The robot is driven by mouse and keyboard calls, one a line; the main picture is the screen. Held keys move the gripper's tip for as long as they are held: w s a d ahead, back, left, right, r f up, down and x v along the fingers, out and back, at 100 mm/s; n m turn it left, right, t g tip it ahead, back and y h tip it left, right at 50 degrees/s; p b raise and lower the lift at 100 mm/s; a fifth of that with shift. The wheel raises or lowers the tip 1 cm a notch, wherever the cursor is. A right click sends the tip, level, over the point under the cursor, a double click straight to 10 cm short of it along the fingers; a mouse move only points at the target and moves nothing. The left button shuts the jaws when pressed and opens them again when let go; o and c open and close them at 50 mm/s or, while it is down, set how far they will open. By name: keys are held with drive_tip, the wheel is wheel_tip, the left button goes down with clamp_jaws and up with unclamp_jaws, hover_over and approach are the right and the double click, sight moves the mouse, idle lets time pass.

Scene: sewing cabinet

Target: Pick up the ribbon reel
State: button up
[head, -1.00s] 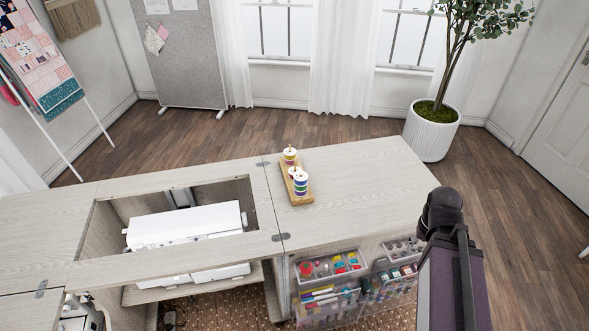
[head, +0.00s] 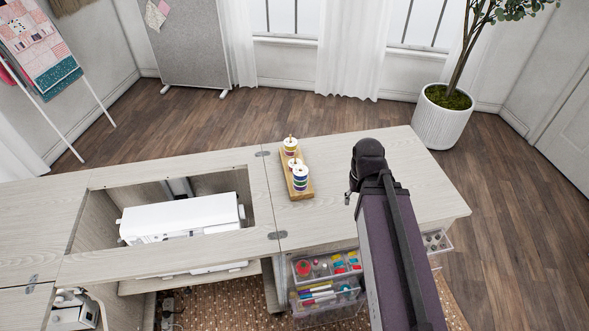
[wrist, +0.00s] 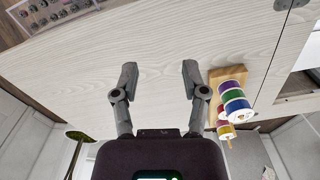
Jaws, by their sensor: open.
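Several ribbon reels (head: 300,177) stand on pegs on a narrow wooden board (head: 306,192) on the cabinet top (head: 400,160). In the wrist view the nearest reels (wrist: 234,101) have purple, green and blue bands with white flanges, at the right; another reel with red and yellow shows below them. My gripper (wrist: 157,78) is open and empty, with its two fingers spread over bare tabletop to the left of the board. In the head view my arm reaches over the cabinet top to the right of the reels, and the fingers are mostly hidden there.
A white sewing machine (head: 180,218) sits in the cabinet opening left of the reels. Clear bins of supplies (head: 325,268) hang on the cabinet front. A potted tree (head: 441,118) stands on the floor at the right. The tabletop between gripper and board is clear.

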drive_tip(key=shift+w+a, duration=0.2)
drive_tip(key=shift+a, duration=0.15)
drive_tip(key=o, duration=0.5)
drive_tip(key=shift+w, duration=0.1)
drive_tip(key=shift+c, duration=0.2)
drive_tip(key=shift+o, duration=0.7)
drive_tip(key=w+a+r+m+p, duration=0.1)
drive_tip(key=w+a+r+p, duration=0.3)
drive_tip(key=w+a, duration=0.3)
drive_tip(key=shift+w+r, duration=0.15)
drive_tip(key=shift+w, duration=0.85)
wheel_tip(320, 180, up, 3)
drive_tip(key=m+p, duration=0.2)
drive_tip(key=p, duration=0.2)
hover_over(301, 173)
drive_tip(key=w, duration=0.1)
drive_tip(key=shift+w+a+r+m, duration=0.1)
drive_tip(key=shift+a+m, duration=0.2)
drive_tip(key=shift+a, duration=0.05)
drive_tip(key=shift+b, duration=0.35)
wheel_tip(301, 173, down, 9)
drive_tip(key=b, duration=0.8)
drive_tip(key=shift+r, duration=0.15)
drive_tip(key=shift+b, duration=0.35)
